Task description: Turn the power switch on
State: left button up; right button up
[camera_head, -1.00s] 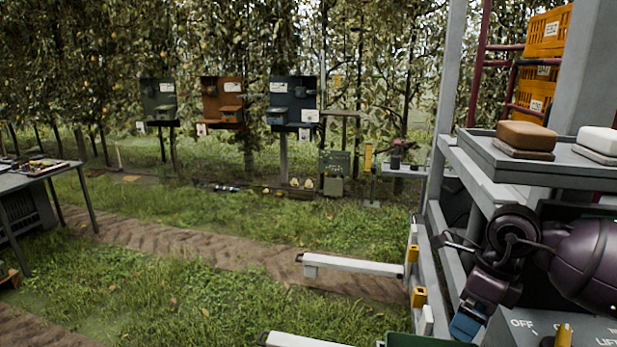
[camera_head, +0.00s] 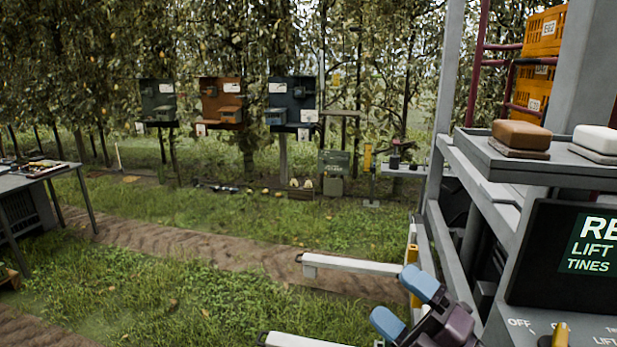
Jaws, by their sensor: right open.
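The grey control panel (camera_head: 590,325) is at the bottom right, with an OFF label and part of a second label beside it. A yellow switch handle (camera_head: 562,336) stands on it, cut off by the picture's bottom edge, so its position is hard to tell. My right gripper (camera_head: 405,303) is to the left of the panel, clear of the switch. Its two blue fingertips are spread apart with nothing between them. My left gripper is out of view.
A dark display (camera_head: 540,235) above the panel shows "LIFT" and "TINES" in part. A grey shelf (camera_head: 490,150) carries a brown block (camera_head: 521,135) and a white block (camera_head: 597,139). White tines (camera_head: 352,265) reach left over the grass. Orange crates (camera_head: 541,60) are stacked at top right.

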jog(key=s+d+f+m+g+h, duration=0.1)
jog(key=s+d+f+m+h, duration=0.2)
jog(key=d+f+m+h, duration=0.55)
jog(key=s+d+f+m+h, duration=0.3)
jog(key=d+f+m+h, duration=0.25)
jog(key=m+h, duration=0.6)
jog(key=s+f+m+g+y, duration=0.2)
jog(key=s+f+m+g, duration=0.25)
jog(key=s, duration=0.45)
jog(key=s+f+m+g+y, duration=0.1)
jog(key=s+f+m+g, duration=0.2)
jog(key=s+f+g, duration=0.45)
jog(key=w+f+n+t, duration=0.1)
jog(key=w+f+t, duration=0.5)
jog(key=f+t, duration=0.3)
jog(key=shift+w+t+y, duration=0.3)
jog(key=shift+y, duration=0.1)
jog(key=shift+d+f, duration=0.1)
